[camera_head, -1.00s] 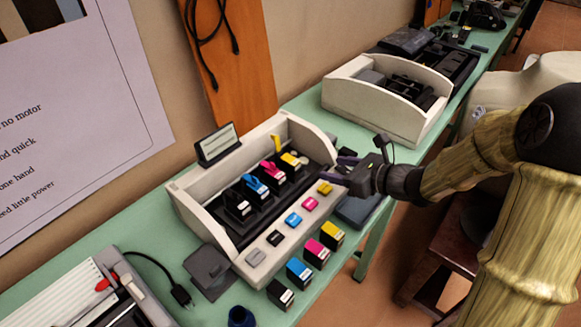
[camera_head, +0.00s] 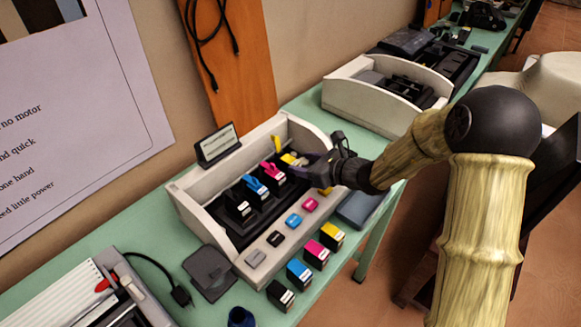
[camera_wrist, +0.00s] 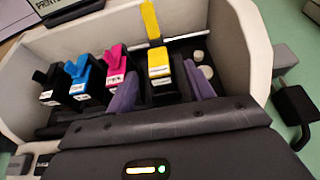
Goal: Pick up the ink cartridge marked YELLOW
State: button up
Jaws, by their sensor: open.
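A cartridge with a yellow top (camera_head: 288,158) sits in the rightmost slot of the cream printer's black carriage. It also shows in the wrist view (camera_wrist: 159,66), upright with a white label whose print I cannot read. My gripper (camera_head: 301,168) is open above the printer's right part, close to this cartridge. In the wrist view its purple fingers (camera_wrist: 160,84) stand apart, one on each side of the cartridge; contact is not visible. A raised yellow lever (camera_wrist: 150,20) stands behind it. Another yellow-topped cartridge (camera_head: 332,232) stands on the green table in front of the printer.
Magenta (camera_wrist: 115,65), blue (camera_wrist: 84,78) and black (camera_wrist: 51,85) cartridges stand left of the yellow one. The cream printer wall (camera_wrist: 240,45) rises on the right. Coloured buttons line the front ledge. More cartridges stand on the table (camera_head: 130,240).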

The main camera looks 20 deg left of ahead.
aim_at(298, 165)
jog(key=x, duration=0.5)
jog(key=shift+f, duration=0.45)
jog(key=shift+c, duration=0.2)
jog(key=c, duration=1)
